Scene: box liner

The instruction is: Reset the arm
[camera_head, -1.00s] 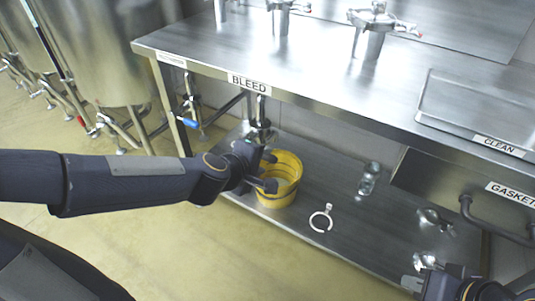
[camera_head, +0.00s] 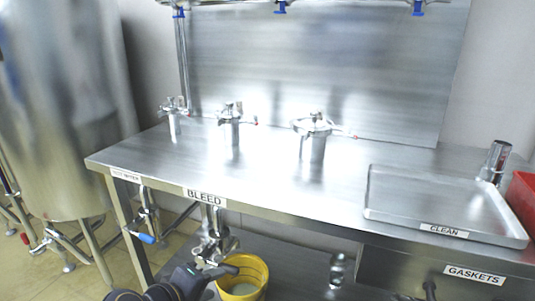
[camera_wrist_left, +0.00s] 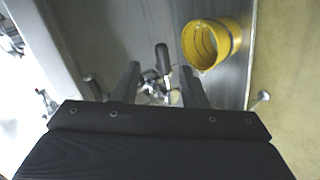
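My left gripper (camera_head: 206,271) is at the bottom of the head view, below the table edge and at the left side of the yellow bucket (camera_head: 243,277). In the left wrist view the two fingers of my left gripper (camera_wrist_left: 160,85) stand apart with a gap between them. Nothing is clearly held; metal valve fittings (camera_wrist_left: 158,88) show beyond the gap. The yellow bucket (camera_wrist_left: 212,44) lies beyond the right finger. My right gripper is not in the head view now.
The steel table (camera_head: 265,180) carries several metal fittings and the tray labelled CLEAN (camera_head: 440,205). Bleed valve piping (camera_head: 212,235) hangs under the front edge, close to my left gripper. A red bin (camera_head: 524,200) stands at the right edge. A large tank (camera_head: 60,120) stands at left.

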